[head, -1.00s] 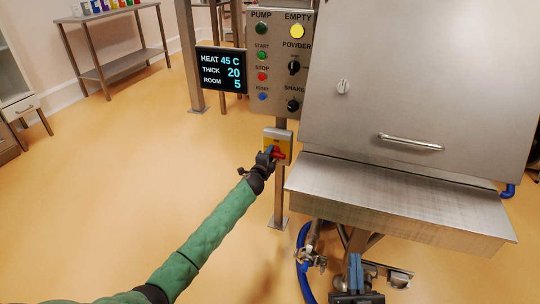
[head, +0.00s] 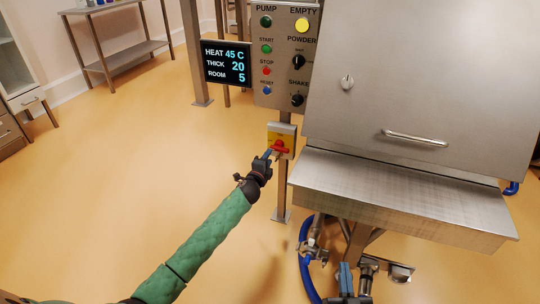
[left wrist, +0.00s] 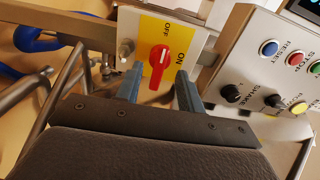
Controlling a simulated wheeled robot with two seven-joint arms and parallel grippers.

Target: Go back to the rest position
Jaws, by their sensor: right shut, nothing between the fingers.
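My left gripper (head: 267,156) is at the left front of the yellow switch plate (head: 288,131) with the red rotary handle (head: 281,147). In the left wrist view its two blue fingers (left wrist: 159,72) are apart. The red handle (left wrist: 158,57) shows beyond and between them, apparently clear of the fingers. The plate carries the words OFF and ON. My right gripper (head: 346,280) is at the bottom of the head view, below the hopper's front ledge, with its blue fingers together and nothing between them.
The control panel (head: 285,75) and the display (head: 226,63) are above the switch. The steel hopper (head: 420,80) and its ledge (head: 400,195) fill the right. A blue hose (head: 305,262) and pipe fittings are beside my right gripper. Open floor (head: 120,170) lies left.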

